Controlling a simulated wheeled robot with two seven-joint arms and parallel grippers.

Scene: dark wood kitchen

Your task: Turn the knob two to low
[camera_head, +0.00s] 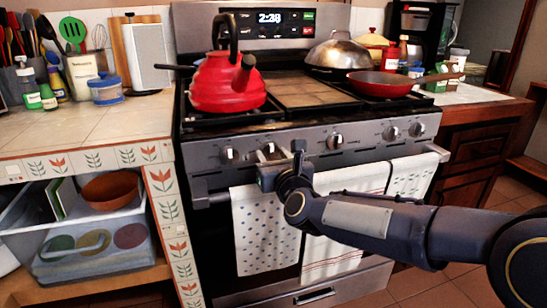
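The stove's front panel (364,136) carries a row of several round silver knobs. The leftmost knob (229,155) is in clear view. The second knob from the left (268,149) is partly covered by my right gripper (280,160), which is right at it, in front of the panel. I cannot tell whether the fingers touch this knob, or how far apart they are. The middle knob (335,141) and two knobs farther right, one of them here (390,133), are uncovered. The marks around the knobs are too small to read. My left gripper is out of view.
A red kettle (222,84) stands on the left burners, and a red pan (380,84) and a domed lid (336,53) are on the right. Towels (262,235) hang from the oven handle below the knobs. A tiled counter (75,131) adjoins the stove's left side.

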